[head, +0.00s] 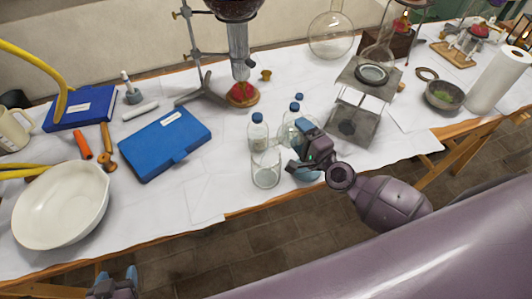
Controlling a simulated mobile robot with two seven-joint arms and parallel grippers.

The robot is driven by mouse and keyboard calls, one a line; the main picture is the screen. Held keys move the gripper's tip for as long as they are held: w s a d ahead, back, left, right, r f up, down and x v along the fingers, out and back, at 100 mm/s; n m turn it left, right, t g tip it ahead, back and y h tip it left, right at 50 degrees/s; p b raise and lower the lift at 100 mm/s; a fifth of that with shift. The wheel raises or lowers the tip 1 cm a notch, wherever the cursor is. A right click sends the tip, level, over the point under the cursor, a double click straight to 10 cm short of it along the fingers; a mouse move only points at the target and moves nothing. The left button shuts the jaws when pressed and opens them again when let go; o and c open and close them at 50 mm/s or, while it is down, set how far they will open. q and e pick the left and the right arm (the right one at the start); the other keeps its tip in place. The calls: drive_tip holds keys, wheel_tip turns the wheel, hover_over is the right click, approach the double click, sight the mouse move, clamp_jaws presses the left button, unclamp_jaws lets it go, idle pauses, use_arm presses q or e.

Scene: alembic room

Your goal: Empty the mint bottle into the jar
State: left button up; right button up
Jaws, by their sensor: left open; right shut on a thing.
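A clear open glass jar (266,172) stands upright near the table's front edge. My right gripper (300,157) is just right of the jar, shut on a pale, see-through bottle that the gripper and the glass around it largely hide. I cannot tell the bottle's tilt or what is in it. My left gripper (118,282) is at the bottom left edge, low in front of the table, open and empty, and only partly in view.
Clear blue-capped bottles (257,132) stand close behind the jar and gripper. A metal stand (352,125) is to the right. A blue case (165,142) and a white bowl (60,207) are on the left. The paper-covered table is clear between bowl and jar.

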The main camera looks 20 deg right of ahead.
drive_tip(key=shift+r, duration=0.1)
drive_tip(key=shift+r, duration=0.1)
idle(1.2)
drive_tip(key=shift+r+n+p, duration=0.1)
drive_tip(key=shift+n+p, duration=0.2)
drive_tip(key=shift+p, duration=0.05)
drive_tip(key=shift+r, duration=0.1)
idle(1.0)
drive_tip(key=shift+r+n+p, duration=0.1)
drive_tip(key=shift+n+p, duration=0.2)
drive_tip(key=shift+p, duration=0.05)
drive_tip(key=shift+r, duration=0.1)
idle(1.1)
drive_tip(key=shift+a, duration=0.1)
idle(0.6)
drive_tip(key=shift+r+n+p, duration=0.2)
drive_tip(key=shift+n+p, duration=0.2)
drive_tip(key=shift+p, duration=0.15)
drive_tip(key=shift+r, duration=0.1)
idle(0.8)
